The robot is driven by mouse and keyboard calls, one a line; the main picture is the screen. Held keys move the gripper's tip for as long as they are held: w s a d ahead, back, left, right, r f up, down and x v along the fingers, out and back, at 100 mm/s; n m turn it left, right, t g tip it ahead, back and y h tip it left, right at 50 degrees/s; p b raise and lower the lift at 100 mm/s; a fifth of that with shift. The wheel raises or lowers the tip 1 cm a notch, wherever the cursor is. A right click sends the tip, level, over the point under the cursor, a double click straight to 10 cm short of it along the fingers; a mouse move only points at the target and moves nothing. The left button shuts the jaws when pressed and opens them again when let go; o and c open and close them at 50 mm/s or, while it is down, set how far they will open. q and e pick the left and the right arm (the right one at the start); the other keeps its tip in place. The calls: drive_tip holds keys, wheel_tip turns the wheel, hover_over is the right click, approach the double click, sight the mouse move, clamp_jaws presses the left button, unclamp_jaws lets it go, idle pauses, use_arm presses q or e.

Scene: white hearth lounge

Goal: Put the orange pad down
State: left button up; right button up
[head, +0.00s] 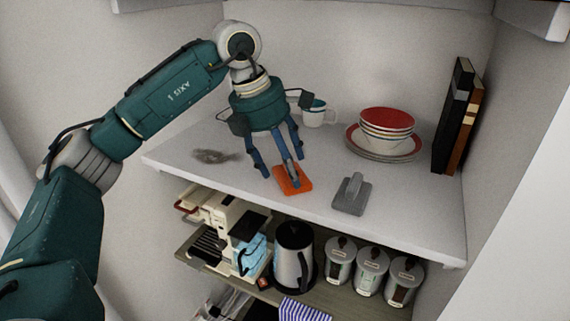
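The orange pad (303,183) is on or just above the white shelf (325,209), near its front edge; I cannot tell whether it touches. My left gripper (281,172) is directly over it, fingers pointing down around the pad's upper side. The fingers hide most of the pad's top, so I cannot tell whether they are closed on it or apart from it. My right gripper is not in view.
A grey pad with an upright handle (350,195) stands to the right. A grey smudge (215,156) lies left. Behind are a mug (314,116), stacked bowls on plates (386,125) and upright books (455,115). A kettle (292,258) and canisters (371,270) stand below.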

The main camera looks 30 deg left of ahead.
sight(281, 177)
use_arm(q)
drive_tip(key=shift+r, duration=0.15)
drive_tip(key=b+v, duration=0.1)
drive_tip(key=v, duration=0.2)
drive_tip(key=shift+r, duration=0.1)
drive_tip(key=s+a+b, duration=0.1)
drive_tip(key=s+a+f+b, duration=0.1)
drive_tip(key=s+a+b, duration=0.1)
drive_tip(key=shift+s, duration=0.15)
drive_tip(key=s+a+b, duration=0.1)
drive_tip(key=s+a, duration=0.3)
drive_tip(key=s, duration=0.2)
drive_tip(key=shift+a+r+b, duration=0.35)
drive_tip(key=shift+r+b, duration=0.05)
